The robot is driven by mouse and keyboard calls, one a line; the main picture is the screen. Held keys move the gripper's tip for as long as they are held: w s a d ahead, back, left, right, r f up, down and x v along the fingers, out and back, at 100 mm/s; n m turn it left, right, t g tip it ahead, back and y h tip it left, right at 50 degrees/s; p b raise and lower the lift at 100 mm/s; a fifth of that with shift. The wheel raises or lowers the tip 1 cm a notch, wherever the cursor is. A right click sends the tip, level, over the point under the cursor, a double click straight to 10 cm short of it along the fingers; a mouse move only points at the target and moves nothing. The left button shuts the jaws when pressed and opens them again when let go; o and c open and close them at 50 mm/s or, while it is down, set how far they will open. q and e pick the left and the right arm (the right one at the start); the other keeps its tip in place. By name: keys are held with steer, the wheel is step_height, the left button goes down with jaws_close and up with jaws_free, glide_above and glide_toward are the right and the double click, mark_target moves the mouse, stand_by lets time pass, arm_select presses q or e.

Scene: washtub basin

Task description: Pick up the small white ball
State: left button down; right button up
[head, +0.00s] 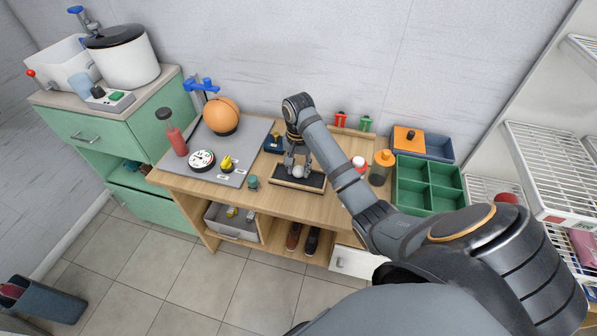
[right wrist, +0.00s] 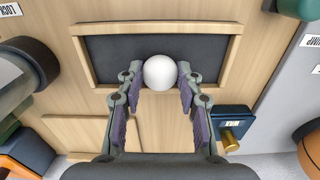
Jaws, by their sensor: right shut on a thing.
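The small white ball (head: 298,171) is at the dark wooden-framed tray (head: 313,184) on the wooden table. In the right wrist view the ball (right wrist: 160,73) sits between the fingertips of my right gripper (right wrist: 159,78), in front of the dark tray panel (right wrist: 110,62). My right gripper (head: 297,165) points down and is shut on the ball. I cannot tell whether the ball is touching the tray or slightly above it. My left gripper is not in view.
A grey board (head: 233,160) holds an orange ball (head: 221,115) and a dial (head: 201,160). Right are an orange-lidded jar (head: 381,167) and a green divided tray (head: 428,184).

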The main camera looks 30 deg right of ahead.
mark_target(298, 167)
steer(key=shift+c, duration=0.3)
steer(key=shift+r, duration=0.3)
step_height(298, 167, up, 3)
steer(key=shift+f+p, duration=0.1)
steer(key=shift+p, duration=1)
steer(key=s+a+r+p, duration=0.5)
steer(key=s+r+p, duration=0.4)
steer(key=s+p, duration=0.4)
steer(key=shift+r, duration=0.3)
